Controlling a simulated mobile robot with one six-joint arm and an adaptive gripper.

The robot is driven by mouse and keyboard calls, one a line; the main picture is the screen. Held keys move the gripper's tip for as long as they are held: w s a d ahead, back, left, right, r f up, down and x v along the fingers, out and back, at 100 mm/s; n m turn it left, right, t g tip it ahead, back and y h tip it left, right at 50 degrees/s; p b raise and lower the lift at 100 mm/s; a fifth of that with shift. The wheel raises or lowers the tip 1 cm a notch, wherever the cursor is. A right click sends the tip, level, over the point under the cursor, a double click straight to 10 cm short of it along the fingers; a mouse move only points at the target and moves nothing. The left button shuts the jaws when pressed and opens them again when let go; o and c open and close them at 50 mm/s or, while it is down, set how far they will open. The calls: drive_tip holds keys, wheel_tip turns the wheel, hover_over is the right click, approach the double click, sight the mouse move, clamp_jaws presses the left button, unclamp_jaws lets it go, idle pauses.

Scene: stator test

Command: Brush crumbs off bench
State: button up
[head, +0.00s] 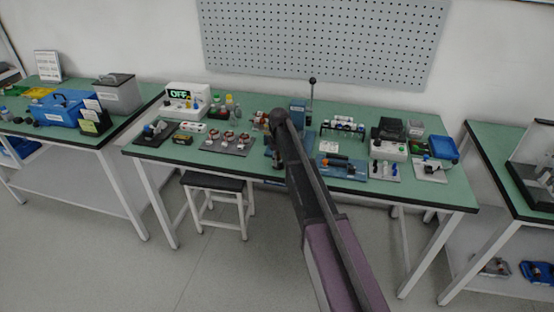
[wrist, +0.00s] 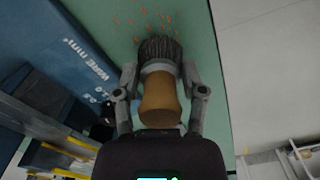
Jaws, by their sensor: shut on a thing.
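In the wrist view my gripper (wrist: 160,90) is shut on a brush (wrist: 158,98) with a brown handle, a pale collar and dark bristles. The bristles point up the picture, away from my palm. Small orange-red crumbs (wrist: 140,22) lie scattered on the green bench top (wrist: 196,30), just beyond and around the bristle tips. I cannot tell whether the bristles touch the bench. In the head view my arm reaches over the middle bench (head: 250,172); the brush and crumbs cannot be made out there.
A blue box with white lettering (wrist: 85,60) stands close on the left in the wrist view. The bench edge and pale floor (wrist: 270,70) lie to the right. In the head view, trays, bottles and instruments crowd the bench, and a stool (head: 213,184) stands at its front.

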drive_tip(key=shift+s+d, duration=0.2)
drive_tip(key=shift+d, duration=0.45)
drive_tip(key=shift+s+d, duration=0.2)
drive_tip(key=shift+d, duration=0.45)
drive_tip(key=shift+f, duration=0.1)
drive_tip(key=shift+s+d, duration=0.3)
drive_tip(key=shift+d, duration=0.55)
drive_tip(key=shift+s+d, duration=0.3)
drive_tip(key=shift+d, duration=0.5)
drive_tip(key=shift+d, duration=0.1)
drive_tip(key=shift+s+d, duration=0.25)
drive_tip(key=shift+d, duration=0.5)
drive_tip(key=shift+s+d, duration=0.25)
drive_tip(key=shift+d, duration=0.5)
drive_tip(key=shift+s, duration=0.15)
drive_tip(key=shift+a, duration=0.2)
drive_tip(key=shift+w+a, duration=0.3)
drive_tip(key=shift+a, duration=0.4)
drive_tip(key=shift+w+a, duration=0.25)
drive_tip(key=shift+a, duration=0.55)
